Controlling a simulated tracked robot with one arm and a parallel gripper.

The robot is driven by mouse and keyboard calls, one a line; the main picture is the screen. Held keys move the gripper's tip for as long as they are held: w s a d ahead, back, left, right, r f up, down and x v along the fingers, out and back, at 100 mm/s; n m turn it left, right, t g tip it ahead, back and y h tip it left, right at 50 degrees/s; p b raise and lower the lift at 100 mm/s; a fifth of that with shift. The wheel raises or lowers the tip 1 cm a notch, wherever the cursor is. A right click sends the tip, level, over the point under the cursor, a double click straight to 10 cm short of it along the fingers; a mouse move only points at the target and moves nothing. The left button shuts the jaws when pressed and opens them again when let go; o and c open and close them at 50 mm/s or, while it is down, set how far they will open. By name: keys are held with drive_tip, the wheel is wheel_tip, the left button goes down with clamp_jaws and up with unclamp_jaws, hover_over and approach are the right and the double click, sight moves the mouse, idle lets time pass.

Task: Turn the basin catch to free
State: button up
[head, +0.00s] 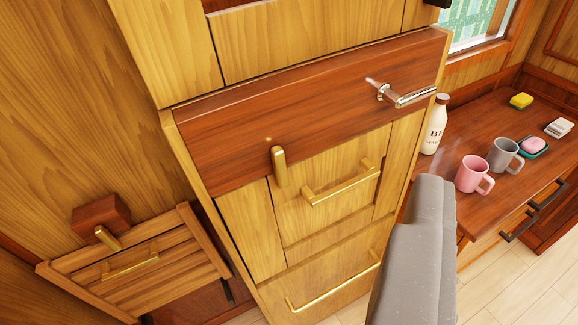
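A brass turn catch (279,166) is on the lower edge of the dark red-brown panel of the tall wooden cabinet. It hangs nearly upright, its lower end over the top of the lighter front below. That front has a brass bar handle (341,185) and looks closed. A second brass catch (107,238) is on a dark wooden block at the left, above a slatted panel (150,280). No label shows which catch belongs to the basin. A grey speckled part, likely of my arm, rises at the lower right; no gripper fingers show, and nothing touches either catch.
A chrome lever (399,95) sticks out at the cabinet's upper right. At the right, a counter (478,140) holds a white bottle (434,124), a pink mug (474,174), a grey mug (504,155), soap and a sponge. A lower drawer has a long brass handle (334,283).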

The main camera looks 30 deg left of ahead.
drive_tip(key=w+d+n+t+h+p, duration=0.15)
drive_tip(key=w+d+p, duration=0.3)
drive_tip(key=w, duration=0.75)
drive_tip(key=w+a+f+n+t+y+p, duration=0.2)
drive_tip(key=w+a+f+n+y+p, duration=0.15)
drive_tip(key=w, duration=0.35)
drive_tip(key=n+g+y+p, duration=0.5)
drive_tip(key=g+y+p, duration=0.3)
drive_tip(key=y, duration=0.4)
approach(283, 168)
drive_tip(key=p+x, duration=0.1)
drive_tip(key=x, duration=0.8)
clamp_jaws()
